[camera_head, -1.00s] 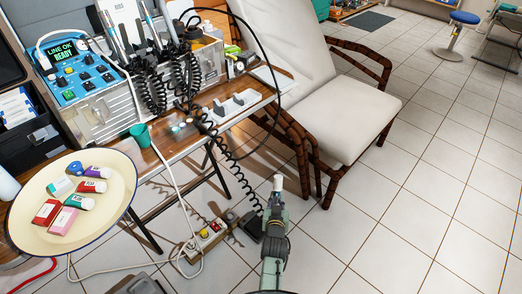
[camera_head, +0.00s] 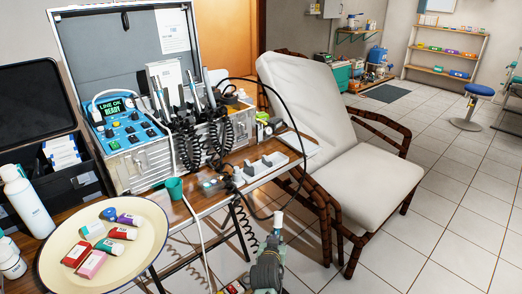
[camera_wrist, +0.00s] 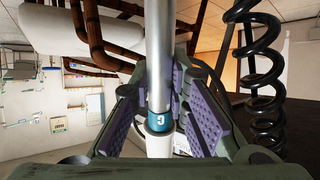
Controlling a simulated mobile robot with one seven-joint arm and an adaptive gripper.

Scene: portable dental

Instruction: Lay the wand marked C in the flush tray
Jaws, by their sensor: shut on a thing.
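My gripper (camera_wrist: 163,118) is shut on the wand marked C (camera_wrist: 159,60), a silver rod with a blue band lettered C between the purple pads. In the head view only the wand's pale upper end (camera_head: 278,217) shows clearly above my gripper (camera_head: 275,238). It is upright in front of the table, apart from it. A white notched tray (camera_head: 280,162) lies at the table's right end, beyond my gripper; I take it as the flush tray, though I read no label. A black coiled cord (camera_wrist: 263,80) hangs beside the wand in the wrist view.
The blue-topped dental unit (camera_head: 128,130) holds other wands and coiled cords. A green cup (camera_head: 174,188) stands near the table's front edge. A cream round tray (camera_head: 140,255) with small boxes and tubes is at front left. A white reclining chair (camera_head: 365,180) stands right of the table.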

